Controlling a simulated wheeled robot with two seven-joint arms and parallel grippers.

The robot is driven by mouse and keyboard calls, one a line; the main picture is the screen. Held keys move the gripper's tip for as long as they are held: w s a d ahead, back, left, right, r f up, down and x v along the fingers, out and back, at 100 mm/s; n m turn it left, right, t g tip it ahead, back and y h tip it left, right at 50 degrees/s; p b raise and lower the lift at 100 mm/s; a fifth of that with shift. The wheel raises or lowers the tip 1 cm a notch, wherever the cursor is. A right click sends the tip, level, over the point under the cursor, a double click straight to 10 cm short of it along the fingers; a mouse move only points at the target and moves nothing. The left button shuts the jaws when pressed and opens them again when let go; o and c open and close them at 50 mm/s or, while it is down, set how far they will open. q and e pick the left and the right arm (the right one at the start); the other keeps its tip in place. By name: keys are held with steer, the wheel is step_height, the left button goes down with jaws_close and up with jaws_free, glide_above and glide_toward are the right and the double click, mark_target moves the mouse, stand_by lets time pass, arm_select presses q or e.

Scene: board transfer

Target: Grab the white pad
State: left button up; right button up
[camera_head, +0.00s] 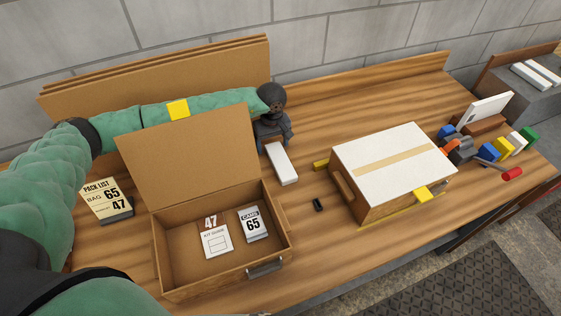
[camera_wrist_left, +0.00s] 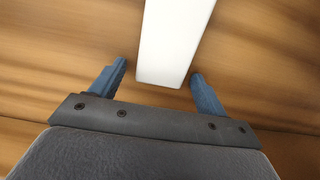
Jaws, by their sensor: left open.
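The white pad (camera_head: 281,164) is a narrow white block lying on the wooden table, between the open case and the lidded box. In the left wrist view the white pad (camera_wrist_left: 174,40) reaches down from the top edge, its near end between the two fingertips. My left gripper (camera_head: 268,146) is over the far end of the pad in the head view. Its blue fingers (camera_wrist_left: 155,78) stand open, one on each side of the pad, with a gap on both sides. I cannot tell its height above the table. My right gripper is not in view.
An open cardboard case (camera_head: 165,255) holds cards at front left. A wooden box with a white top (camera_head: 365,150) is to the right. A small black item (camera_head: 318,205) lies between them. Coloured blocks (camera_head: 503,148) sit at far right.

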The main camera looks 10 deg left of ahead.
arm_select(q)
steer(key=shift+r, duration=0.1)
steer(key=c, duration=1)
steer(key=shift+c, duration=0.2)
